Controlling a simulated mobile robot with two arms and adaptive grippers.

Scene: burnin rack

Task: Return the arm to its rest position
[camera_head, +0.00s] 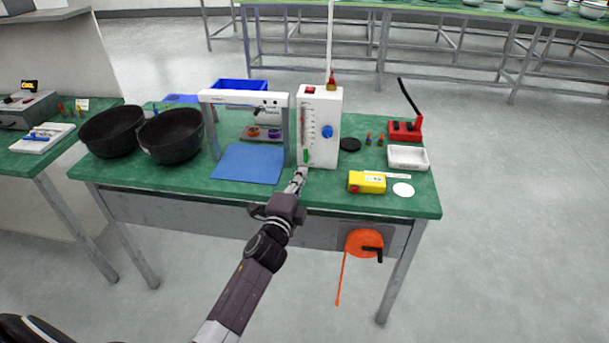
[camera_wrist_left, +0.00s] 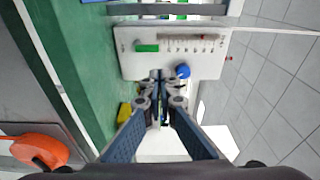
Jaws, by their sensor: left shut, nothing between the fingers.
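My left gripper (camera_head: 300,174) is shut and empty, with its tips close in front of the lower face of a white control box (camera_head: 320,110) on the green table. I cannot tell whether the tips touch it. In the left wrist view the shut fingertips (camera_wrist_left: 158,76) point at the face of the box (camera_wrist_left: 125,45), which carries a green lever (camera_wrist_left: 147,48) at one end of a slotted scale and a blue knob (camera_wrist_left: 183,71). The blue knob also shows in the head view (camera_head: 327,131). My right gripper is not in view.
The green table (camera_head: 230,184) holds a white frame (camera_head: 240,97) over a blue mat (camera_head: 249,164), two black bowls (camera_head: 172,136), a yellow box (camera_head: 366,182) and a white tray (camera_head: 407,157). An orange reel (camera_head: 356,243) hangs on the table's front. The floor before it is clear.

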